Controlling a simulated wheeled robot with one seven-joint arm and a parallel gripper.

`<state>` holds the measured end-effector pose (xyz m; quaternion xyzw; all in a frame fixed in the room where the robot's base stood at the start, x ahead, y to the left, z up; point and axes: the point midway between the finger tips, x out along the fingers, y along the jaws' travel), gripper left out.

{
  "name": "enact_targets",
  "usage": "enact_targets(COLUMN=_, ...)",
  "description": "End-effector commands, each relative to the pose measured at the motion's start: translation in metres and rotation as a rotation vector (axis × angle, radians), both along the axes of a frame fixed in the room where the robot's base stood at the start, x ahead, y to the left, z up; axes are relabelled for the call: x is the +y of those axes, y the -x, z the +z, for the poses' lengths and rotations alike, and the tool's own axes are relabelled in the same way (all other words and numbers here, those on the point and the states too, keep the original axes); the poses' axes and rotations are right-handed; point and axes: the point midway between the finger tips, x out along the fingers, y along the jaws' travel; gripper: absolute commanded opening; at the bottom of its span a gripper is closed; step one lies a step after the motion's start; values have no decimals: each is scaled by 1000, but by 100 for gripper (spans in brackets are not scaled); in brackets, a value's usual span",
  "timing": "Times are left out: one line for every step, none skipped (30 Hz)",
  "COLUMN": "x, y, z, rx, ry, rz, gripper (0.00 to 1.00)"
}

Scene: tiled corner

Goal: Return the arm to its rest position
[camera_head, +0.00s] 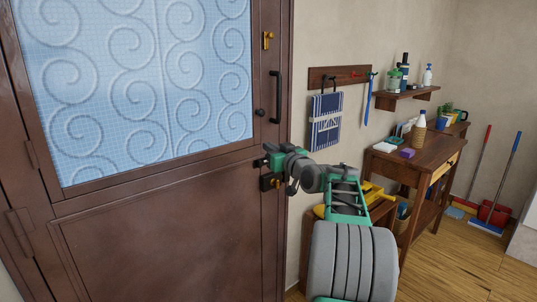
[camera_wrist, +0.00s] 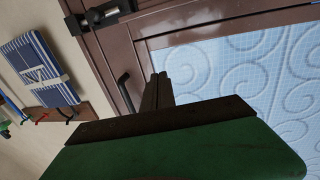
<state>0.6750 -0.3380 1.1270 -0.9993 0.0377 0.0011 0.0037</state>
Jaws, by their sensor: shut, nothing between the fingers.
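My arm reaches forward in the head view, with its gripper (camera_head: 261,163) in front of the brown door's right edge. In the wrist view the two fingers of my gripper (camera_wrist: 157,92) are together, with nothing between them. The door (camera_head: 170,235) has a blue patterned glass pane (camera_head: 140,85) and looks closed. A brass and black latch (camera_head: 267,182) sits just below the gripper; I cannot tell whether they touch. The dark pull handle (camera_head: 274,97) is above the gripper and also shows in the wrist view (camera_wrist: 128,92).
A brass bolt (camera_head: 267,40) is high on the door. To the right, a striped blue cloth (camera_head: 325,121) hangs from a hook rail (camera_head: 340,76). A wooden side table (camera_head: 425,160) with small items stands beyond my arm. Brooms (camera_head: 504,180) lean in the corner.

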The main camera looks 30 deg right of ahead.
Motion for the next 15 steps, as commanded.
enact_targets(x=0, y=3, z=-1, rx=1, ry=0, rz=-1, gripper=0)
enact_targets(x=0, y=4, z=-1, rx=1, ry=0, rz=0, gripper=0)
enact_targets(x=1, y=5, z=-1, rx=3, ry=-1, rz=1, gripper=0)
enact_targets(x=3, y=4, z=-1, rx=7, ry=-2, rz=3, gripper=0)
enact_targets(x=8, y=3, z=-1, rx=17, ry=-3, rz=8, gripper=0)
enact_targets(x=20, y=1, z=0, rx=40, ry=-5, rz=17, gripper=0)
enact_targets(x=33, y=0, z=-1, rx=67, ry=-8, rz=24, gripper=0)
enact_targets(x=50, y=-1, z=-3, rx=105, ry=-13, rz=37, gripper=0)
enact_targets(x=76, y=0, z=-7, rx=168, ry=-19, rz=53, gripper=0)
enact_targets(x=99, y=3, z=-12, rx=223, ry=-23, rz=67, gripper=0)
enact_targets(x=123, y=9, z=-18, rx=286, ry=-29, rz=79, gripper=0)
enact_targets(x=155, y=20, z=-28, rx=374, ry=-35, rz=95, gripper=0)
enact_targets(x=179, y=32, z=-36, rx=441, ry=-39, rz=104, gripper=0)
enact_targets(x=200, y=46, z=-45, rx=506, ry=-43, rz=111, gripper=0)
enact_targets(x=226, y=67, z=-57, rx=592, ry=-46, rz=119, gripper=0)
